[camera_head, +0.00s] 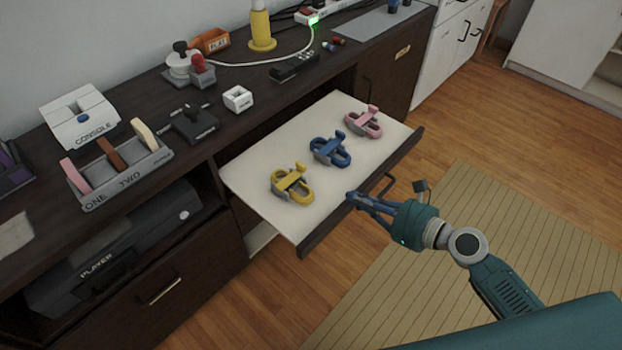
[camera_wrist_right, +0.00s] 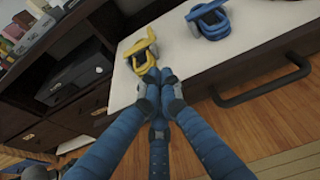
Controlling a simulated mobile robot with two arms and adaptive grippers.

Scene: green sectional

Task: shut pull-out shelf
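The pull-out shelf (camera_head: 250,185) sticks well out of the dark cabinet. It has a pale top and a dark front edge. A dark bar handle (camera_head: 386,184) is on its front and also shows in the right wrist view (camera_wrist_right: 265,92). Yellow (camera_head: 293,184), blue (camera_head: 330,149) and pink (camera_head: 363,122) clamp-like items lie in a row on it. My right gripper (camera_head: 353,198) is at the front edge, left of the handle. Its fingertips (camera_wrist_right: 157,77) are together with nothing seen between them. Whether they touch the edge is unclear. My left gripper is not in view.
A black player (camera_head: 120,250) sits in the open bay left of the shelf. Wood floor and a striped mat (camera_head: 480,230) lie in front.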

